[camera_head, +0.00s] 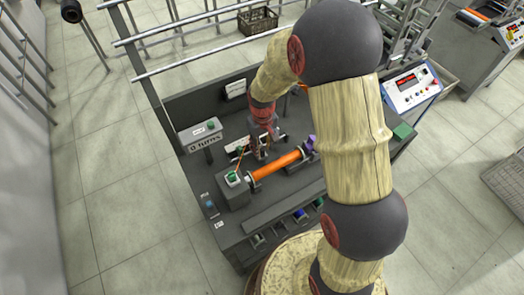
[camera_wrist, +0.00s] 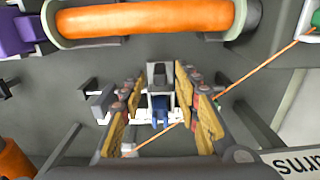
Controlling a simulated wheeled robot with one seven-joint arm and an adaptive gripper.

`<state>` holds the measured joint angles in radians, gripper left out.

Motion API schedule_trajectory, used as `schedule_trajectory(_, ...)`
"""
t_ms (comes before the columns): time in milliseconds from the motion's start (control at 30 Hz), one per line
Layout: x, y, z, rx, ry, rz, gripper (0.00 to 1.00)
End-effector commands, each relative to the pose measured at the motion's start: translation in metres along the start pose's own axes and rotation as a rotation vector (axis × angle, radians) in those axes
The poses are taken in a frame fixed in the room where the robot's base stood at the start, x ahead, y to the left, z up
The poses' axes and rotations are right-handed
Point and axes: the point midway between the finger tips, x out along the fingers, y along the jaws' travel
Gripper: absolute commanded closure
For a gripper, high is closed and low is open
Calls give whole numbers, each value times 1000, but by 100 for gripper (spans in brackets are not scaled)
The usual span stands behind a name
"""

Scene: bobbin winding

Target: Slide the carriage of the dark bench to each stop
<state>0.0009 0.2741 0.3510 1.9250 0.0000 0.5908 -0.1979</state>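The dark bench (camera_head: 225,222) stands in front of me in the head view. Its orange bobbin (camera_head: 276,166) lies across the bench top and also shows along the top of the wrist view (camera_wrist: 150,18). The carriage (camera_wrist: 160,78), a small grey-white block with a blue part, sits between my fingers in the wrist view. My gripper (camera_head: 261,150) is low over the bench behind the bobbin. Its two yellow-padded fingers (camera_wrist: 161,98) stand apart on either side of the carriage, with narrow gaps visible. In the head view my gripper mostly hides the carriage.
An orange thread (camera_wrist: 265,67) runs diagonally past my right finger to a green part (camera_wrist: 315,20). A label box (camera_head: 200,134) stands at the bench's left. A purple part (camera_head: 310,141) is at the bobbin's right end. A control panel (camera_head: 408,86) stands farther right.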

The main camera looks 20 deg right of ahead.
Motion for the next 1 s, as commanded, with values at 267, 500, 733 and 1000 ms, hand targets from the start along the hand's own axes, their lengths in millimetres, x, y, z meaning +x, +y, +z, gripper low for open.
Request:
schedule_trajectory(267,24,0,0,0,-1,0,68)
schedule_trajectory(500,25,0,0,1,-1,0,68)
schedule_trajectory(733,25,0,0,0,-1,0,80)
schedule_trajectory(1000,25,0,0,1,-1,0,95)
